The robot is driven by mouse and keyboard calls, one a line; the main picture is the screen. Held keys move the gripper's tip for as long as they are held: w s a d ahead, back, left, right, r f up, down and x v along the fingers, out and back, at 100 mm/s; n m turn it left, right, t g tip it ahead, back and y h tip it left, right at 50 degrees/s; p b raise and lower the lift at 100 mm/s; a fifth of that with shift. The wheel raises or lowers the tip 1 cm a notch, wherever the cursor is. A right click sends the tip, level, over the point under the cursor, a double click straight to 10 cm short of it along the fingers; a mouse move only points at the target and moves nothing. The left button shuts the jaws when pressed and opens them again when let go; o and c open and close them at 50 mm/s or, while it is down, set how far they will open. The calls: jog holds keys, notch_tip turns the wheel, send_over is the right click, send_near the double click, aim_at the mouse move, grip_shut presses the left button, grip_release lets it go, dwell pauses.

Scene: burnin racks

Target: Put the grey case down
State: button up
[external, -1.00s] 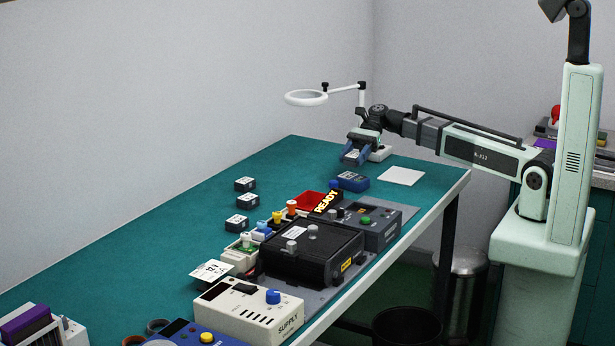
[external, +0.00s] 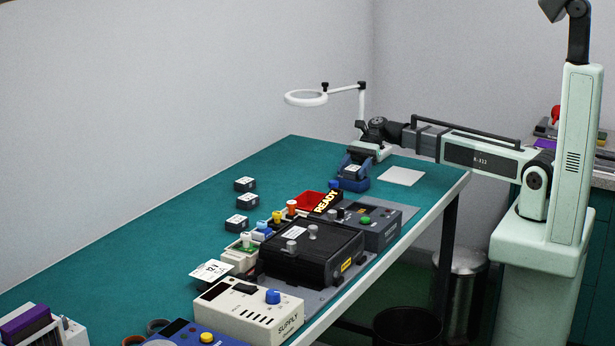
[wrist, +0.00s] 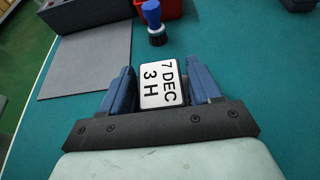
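The grey case (external: 353,169) is at the far end of the bench, and its white label reading "7 DEC 3 H" faces up in the wrist view (wrist: 162,84). My gripper (external: 354,166) points down with its blue fingers on both sides of the case; in the wrist view the gripper (wrist: 162,85) is shut on it. The label hides most of the case's body.
Several similar labelled cases (external: 245,184) stand on the left of the bench. A white pad (external: 401,176) lies to the right. A ring magnifier (external: 306,98) stands behind.

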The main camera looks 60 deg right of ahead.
jog(key=shift+o, duration=1)
jog(key=shift+r, duration=0.1)
jog(key=shift+d+r, duration=0.15)
jog(key=v, duration=1.1)
jog(key=shift+d, duration=0.4)
jog(key=shift+a+r, duration=0.1)
